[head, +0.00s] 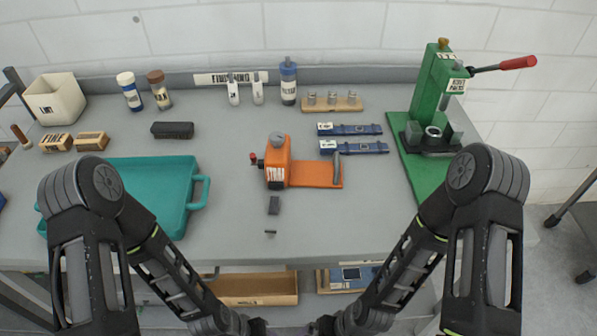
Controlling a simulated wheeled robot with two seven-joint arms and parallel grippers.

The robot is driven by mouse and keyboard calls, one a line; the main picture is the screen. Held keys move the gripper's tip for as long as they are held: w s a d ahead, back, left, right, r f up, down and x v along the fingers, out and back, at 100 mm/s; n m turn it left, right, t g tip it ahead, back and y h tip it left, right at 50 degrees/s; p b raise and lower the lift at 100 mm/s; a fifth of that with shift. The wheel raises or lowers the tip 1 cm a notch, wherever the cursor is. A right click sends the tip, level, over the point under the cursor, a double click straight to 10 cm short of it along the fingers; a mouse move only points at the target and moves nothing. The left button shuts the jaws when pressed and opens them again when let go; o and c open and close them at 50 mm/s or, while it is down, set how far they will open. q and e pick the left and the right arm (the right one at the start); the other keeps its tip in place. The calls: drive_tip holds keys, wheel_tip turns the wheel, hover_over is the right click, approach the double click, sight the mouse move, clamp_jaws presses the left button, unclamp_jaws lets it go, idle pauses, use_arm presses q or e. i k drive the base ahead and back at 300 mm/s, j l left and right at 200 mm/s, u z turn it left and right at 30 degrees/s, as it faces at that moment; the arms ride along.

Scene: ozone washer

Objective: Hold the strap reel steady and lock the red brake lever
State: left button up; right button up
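The strap reel (277,163) is an orange upright block with a white lettered label, a grey round knob on top and a flat orange plate (314,174) reaching right. A grey upright piece stands at the plate's right end. A small red knob (253,156), apparently the brake lever's end, sticks out from the reel's left side. My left gripper (258,327) and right gripper (318,327) seem to be the dark ends low at the bottom centre, below the table front and well apart from the reel. They are cut off, and their fingers cannot be made out.
A teal tray (150,180) lies left, partly behind my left arm. A green press (434,95) with a red-tipped handle stands right. Blue straps (352,147) lie behind the plate. Dark small pieces (274,205) lie in front of the reel. Bottles and blocks line the back.

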sight(254, 159)
drive_tip(key=k, duration=0.95)
